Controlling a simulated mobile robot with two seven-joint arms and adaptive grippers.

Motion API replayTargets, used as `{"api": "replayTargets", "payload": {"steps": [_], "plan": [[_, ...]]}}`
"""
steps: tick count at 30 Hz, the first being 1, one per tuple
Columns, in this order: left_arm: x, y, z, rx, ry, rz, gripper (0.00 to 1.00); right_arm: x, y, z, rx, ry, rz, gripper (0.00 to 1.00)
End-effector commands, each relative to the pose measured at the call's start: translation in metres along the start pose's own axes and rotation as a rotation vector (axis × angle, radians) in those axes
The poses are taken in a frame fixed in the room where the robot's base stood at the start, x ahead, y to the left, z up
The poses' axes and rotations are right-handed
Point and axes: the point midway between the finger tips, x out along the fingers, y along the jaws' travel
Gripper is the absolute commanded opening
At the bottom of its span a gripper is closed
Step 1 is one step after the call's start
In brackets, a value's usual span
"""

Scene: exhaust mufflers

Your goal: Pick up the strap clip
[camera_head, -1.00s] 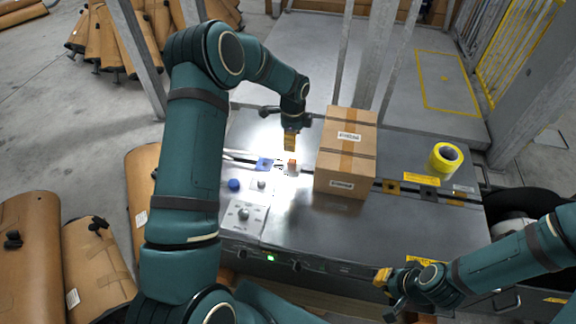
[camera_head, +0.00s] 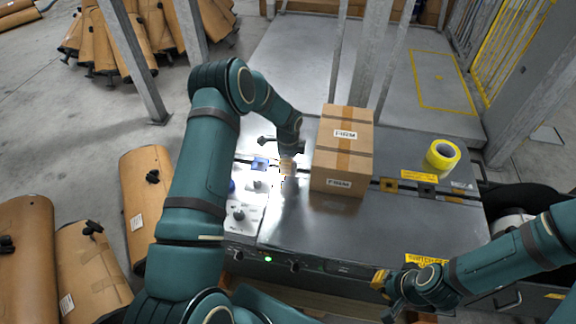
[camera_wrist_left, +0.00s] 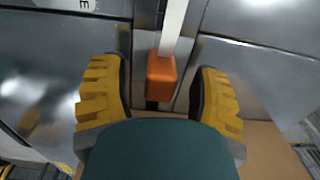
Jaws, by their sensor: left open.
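The strap clip (camera_wrist_left: 161,78) is a small orange block at the end of a white strap in the left wrist view. It sits in a slot of the metal table. My left gripper (camera_wrist_left: 160,95) is open, with one yellow finger on each side of the clip and a gap to both. In the head view my left gripper (camera_head: 287,168) is low over the table, left of the cardboard box, and largely hides the clip. My right gripper (camera_head: 383,282) is at the table's front right, away from the clip; its finger opening is unclear.
A taped cardboard box (camera_head: 343,165) stands close to the right of my left gripper. A yellow tape roll (camera_head: 442,155) lies further right. A panel with knobs (camera_head: 243,205) is at the left. The table's front middle (camera_head: 350,230) is clear.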

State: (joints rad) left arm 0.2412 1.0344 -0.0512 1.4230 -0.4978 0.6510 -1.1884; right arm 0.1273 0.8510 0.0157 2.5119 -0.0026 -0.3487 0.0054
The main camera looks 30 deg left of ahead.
Motion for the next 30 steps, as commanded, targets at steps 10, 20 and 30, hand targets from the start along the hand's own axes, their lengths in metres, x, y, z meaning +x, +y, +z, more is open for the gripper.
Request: {"api": "replayTargets", "payload": {"steps": [10,20,30], "plan": [[0.0132,0.0,0.0,0.0,0.0,0.0,0.64,0.002,0.0008,-0.0005,0.0,0.002,0.0,0.0],[0.0132,0.0002,-0.0001,0.0,0.0,0.0,0.0,0.002,0.0008,-0.0005,0.0,0.002,0.0,0.0],[0.0084,0.0,-0.0001,0.0,0.0,0.0,0.0,0.0011,0.0005,-0.0004,0.0,0.001,0.0,0.0]]}}
